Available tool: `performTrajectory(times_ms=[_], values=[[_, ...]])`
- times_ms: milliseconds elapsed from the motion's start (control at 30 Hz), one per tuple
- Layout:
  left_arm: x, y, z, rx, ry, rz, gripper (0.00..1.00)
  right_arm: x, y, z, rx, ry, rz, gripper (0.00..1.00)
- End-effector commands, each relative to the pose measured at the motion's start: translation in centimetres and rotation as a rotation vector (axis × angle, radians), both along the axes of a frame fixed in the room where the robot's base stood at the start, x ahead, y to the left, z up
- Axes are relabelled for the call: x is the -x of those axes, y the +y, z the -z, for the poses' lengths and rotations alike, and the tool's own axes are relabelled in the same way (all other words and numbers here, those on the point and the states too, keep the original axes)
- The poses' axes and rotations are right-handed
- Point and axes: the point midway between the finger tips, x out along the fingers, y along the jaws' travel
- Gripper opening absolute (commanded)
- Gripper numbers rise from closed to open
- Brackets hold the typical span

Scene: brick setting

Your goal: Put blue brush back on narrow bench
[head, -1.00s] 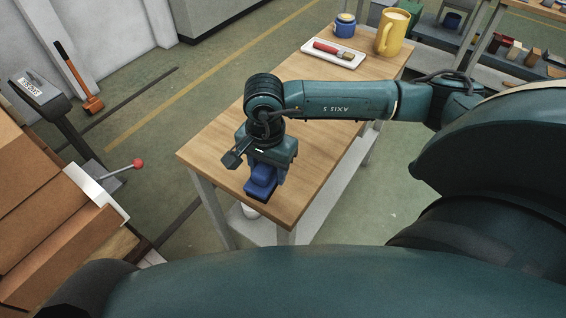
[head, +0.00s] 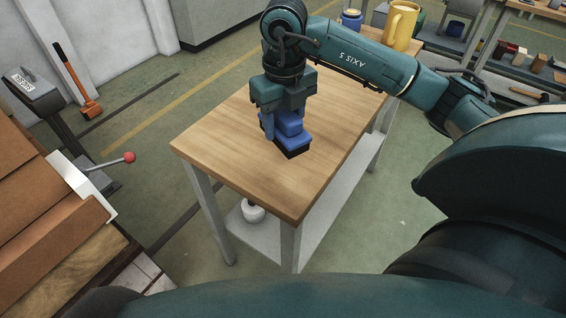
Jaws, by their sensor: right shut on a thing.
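My right gripper (head: 284,112) points down over the narrow bench (head: 230,150), which has a light wooden top and grey legs. It is shut on the blue brush (head: 292,138), a blue block with a dark underside. The brush is over the middle of the bench top, away from the near corner. I cannot tell whether its underside touches the wood or hangs just above it. My left gripper is not in view.
A white pot (head: 253,212) sits on the lower shelf. Brick stacks (head: 40,200) stand at left. The near bench top is clear.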

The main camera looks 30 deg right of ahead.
Motion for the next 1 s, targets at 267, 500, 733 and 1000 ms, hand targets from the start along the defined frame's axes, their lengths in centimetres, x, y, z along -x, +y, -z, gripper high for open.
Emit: performTrajectory(times_ms=[267,500,733,1000], values=[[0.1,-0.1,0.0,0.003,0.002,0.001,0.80,0.0,0.0,4.5,0.001,0.002,-0.001,0.27],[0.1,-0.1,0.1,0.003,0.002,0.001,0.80,0.1,0.0,7.0,0.001,0.005,-0.003,0.27],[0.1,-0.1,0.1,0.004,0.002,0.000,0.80,0.0,0.0,8.6,0.001,0.000,-0.003,0.27],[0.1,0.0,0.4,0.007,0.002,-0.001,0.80,0.0,0.0,8.9,0.001,0.001,-0.004,0.50]])
